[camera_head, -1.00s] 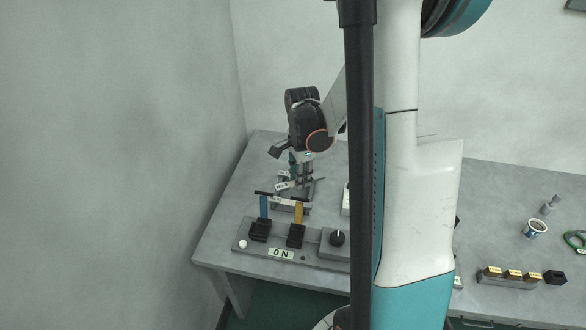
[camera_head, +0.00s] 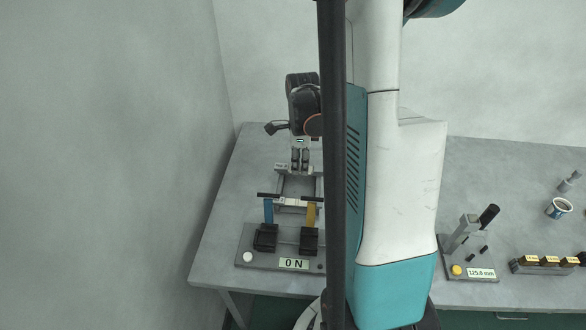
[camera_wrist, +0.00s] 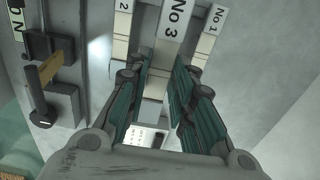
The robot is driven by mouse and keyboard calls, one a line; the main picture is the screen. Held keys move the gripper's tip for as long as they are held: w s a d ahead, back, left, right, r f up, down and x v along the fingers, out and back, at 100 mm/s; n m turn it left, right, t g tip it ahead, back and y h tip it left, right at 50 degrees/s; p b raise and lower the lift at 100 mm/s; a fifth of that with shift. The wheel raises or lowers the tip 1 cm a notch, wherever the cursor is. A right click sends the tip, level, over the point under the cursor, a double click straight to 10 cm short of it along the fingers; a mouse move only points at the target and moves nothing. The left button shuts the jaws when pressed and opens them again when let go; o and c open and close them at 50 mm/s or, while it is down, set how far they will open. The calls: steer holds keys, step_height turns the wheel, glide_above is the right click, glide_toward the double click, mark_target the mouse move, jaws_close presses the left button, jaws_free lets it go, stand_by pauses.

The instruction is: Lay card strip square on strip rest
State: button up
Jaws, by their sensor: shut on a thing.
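My gripper (camera_head: 300,168) points down over a grey frame (camera_head: 297,188) at the back left of the table. In the wrist view my gripper (camera_wrist: 162,65) is shut on a pale card strip (camera_wrist: 172,22) labelled No 3. The strip runs up out of the picture from between the teal fingers. Pale strips labelled No 2 (camera_wrist: 122,22) and No 1 (camera_wrist: 212,28) lie on either side, apart from the fingers. I cannot tell for certain which part is the strip rest, nor whether the held strip touches anything.
In front stands a grey unit with an ON plate (camera_head: 293,264), a blue lever (camera_head: 268,212) and a yellow lever (camera_head: 310,213). My arm hides the table's middle.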

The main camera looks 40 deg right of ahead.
steer(key=shift+w+f, duration=0.3)
steer(key=shift+f, duration=0.35)
steer(key=shift+b, duration=0.4)
steer(key=shift+f+b, duration=2)
steer(key=shift+f, duration=0.4)
steer(key=shift+f+b, duration=1.15)
steer(key=shift+f, duration=0.05)
stand_by(0.4)
stand_by(0.5)
steer(key=o, duration=1.4)
steer(key=shift+r, duration=0.15)
steer(key=shift+r+p, duration=2.9)
steer(key=shift+r, duration=1)
